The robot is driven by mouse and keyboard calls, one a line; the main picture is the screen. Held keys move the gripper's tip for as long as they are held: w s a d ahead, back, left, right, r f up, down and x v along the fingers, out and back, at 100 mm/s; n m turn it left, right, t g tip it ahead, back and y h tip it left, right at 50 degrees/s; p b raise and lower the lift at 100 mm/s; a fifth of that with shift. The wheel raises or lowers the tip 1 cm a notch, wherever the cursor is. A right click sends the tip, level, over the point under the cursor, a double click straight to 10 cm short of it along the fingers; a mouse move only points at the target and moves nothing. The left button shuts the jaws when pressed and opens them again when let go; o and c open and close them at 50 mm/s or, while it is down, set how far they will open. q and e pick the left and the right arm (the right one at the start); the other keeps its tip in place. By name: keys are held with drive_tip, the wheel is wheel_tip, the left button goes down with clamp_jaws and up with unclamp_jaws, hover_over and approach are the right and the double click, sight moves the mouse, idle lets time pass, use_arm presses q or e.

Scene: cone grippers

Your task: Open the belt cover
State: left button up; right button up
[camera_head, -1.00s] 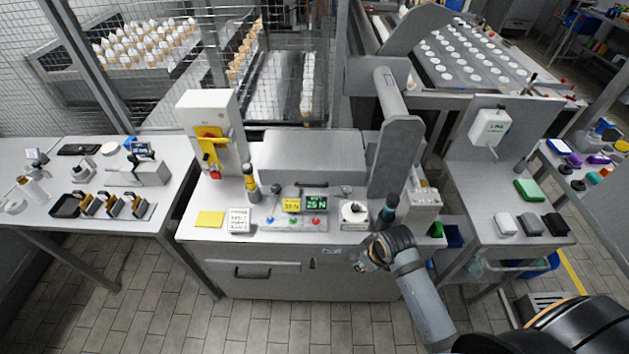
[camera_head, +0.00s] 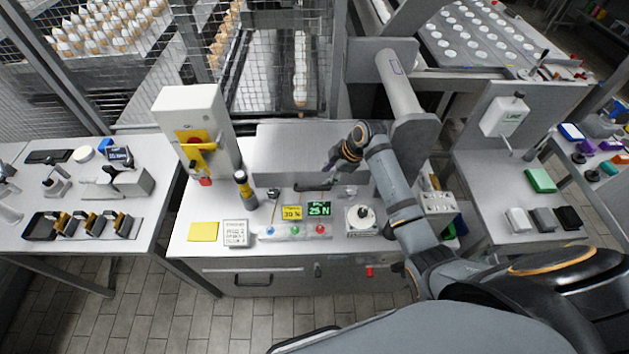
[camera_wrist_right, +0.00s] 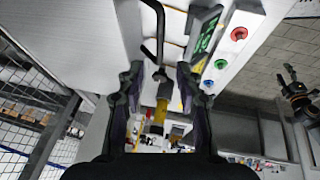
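The belt cover (camera_head: 305,150) is a grey box-shaped lid at the back of the workbench. It is down, with a dark bar handle (camera_head: 316,188) on its front. My right gripper (camera_head: 332,168) is over the cover's front, just above the handle. In the right wrist view its two fingers (camera_wrist_right: 158,88) are apart, and the dark handle (camera_wrist_right: 160,35) lies ahead between them; no grip on it shows. My left gripper (camera_wrist_right: 288,82) shows small at the right of the wrist view, its fingers apparently apart and empty. It is not in the head view.
A control panel with a green display (camera_head: 319,208) and coloured buttons sits in front of the cover. A grey upright (camera_head: 412,145) stands right.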

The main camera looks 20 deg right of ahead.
sight(316, 189)
use_arm(q)
drive_tip(key=s, duration=0.6)
use_arm(e)
drive_tip(key=p+x, duration=0.1)
drive_tip(key=x, duration=0.8)
drive_tip(key=shift+w+f, duration=0.15)
drive_tip(key=shift+w, duration=0.1)
drive_tip(key=shift+a, duration=0.1)
drive_tip(key=shift+s+f, duration=0.1)
drive_tip(key=shift+s, duration=0.05)
drive_tip(key=shift+c, duration=1)
drive_tip(key=c, duration=0.5)
use_arm(q)
drive_tip(key=shift+w+r, duration=0.2)
drive_tip(key=shift+w, duration=0.6)
drive_tip(key=shift+w+r, duration=0.2)
drive_tip(key=shift+w, duration=0.6)
drive_tip(key=shift+w+r, duration=0.2)
drive_tip(key=shift+w, duration=0.6)
use_arm(e)
clamp_jaws()
